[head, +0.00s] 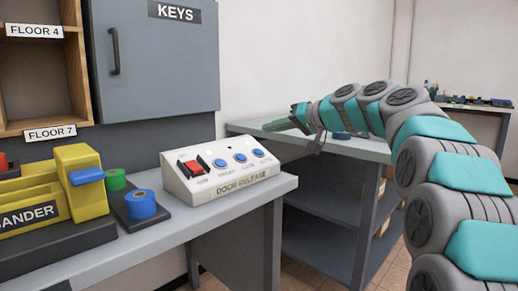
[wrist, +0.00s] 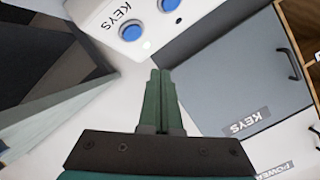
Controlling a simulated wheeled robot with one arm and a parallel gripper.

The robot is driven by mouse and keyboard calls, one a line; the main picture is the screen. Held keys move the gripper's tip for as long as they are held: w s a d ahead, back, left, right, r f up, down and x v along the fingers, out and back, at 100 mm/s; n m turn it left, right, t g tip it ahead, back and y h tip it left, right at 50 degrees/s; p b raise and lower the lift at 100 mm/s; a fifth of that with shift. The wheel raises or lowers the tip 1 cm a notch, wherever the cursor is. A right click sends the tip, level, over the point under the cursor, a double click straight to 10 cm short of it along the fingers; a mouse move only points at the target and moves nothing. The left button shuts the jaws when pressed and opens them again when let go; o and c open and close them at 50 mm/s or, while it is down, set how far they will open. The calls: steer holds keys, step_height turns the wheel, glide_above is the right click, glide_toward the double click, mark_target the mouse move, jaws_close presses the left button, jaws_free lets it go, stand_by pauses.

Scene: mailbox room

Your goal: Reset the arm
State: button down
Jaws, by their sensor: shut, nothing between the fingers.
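My gripper (head: 281,124) is at the end of my arm, which reaches in from the right in the head view. Its green fingers point left, over the far table as seen there. In the wrist view my gripper (wrist: 160,72) has its fingers together, with nothing between them. The white door release panel (head: 219,178) stands on the near counter, left of and lower than the gripper in the head view. It carries a red switch (head: 193,167) and several blue buttons. Part of the panel (wrist: 112,18) shows at the top of the wrist view, apart from the fingertips.
The grey KEYS cabinet (head: 160,60) hangs shut on the wall. The far table (head: 365,146) is beneath my arm in the head view. Floor shows at lower right.

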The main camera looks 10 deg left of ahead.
stand_by(0.5)
steer(key=s+d+f+m+g+h+p, duration=0.1)
steer(key=s+d+f+g+h+p, duration=0.15)
steer(key=s+f, duration=0.7)
steer(key=s+d+f+m+g+h+p, duration=0.15)
steer(key=s+d+f+h, duration=0.35)
steer(key=s, duration=0.8)
steer(key=s+d+f+g+h+p, duration=0.1)
steer(key=s+d+f+g+p, duration=0.15)
steer(key=s+f, duration=0.75)
steer(key=s+d+f+g+h, duration=0.1)
steer(key=s+d+f, duration=0.2)
steer(key=s, duration=0.6)
steer(key=s+d+f+g+h+p, duration=0.1)
steer(key=s+d+f+g+h, duration=0.1)
steer(key=s+d, duration=0.4)
steer(key=s+f, duration=0.1)
steer(key=s, duration=0.2)
steer(key=c, duration=1.6)
jaws_free()
steer(key=shift+h, duration=0.25)
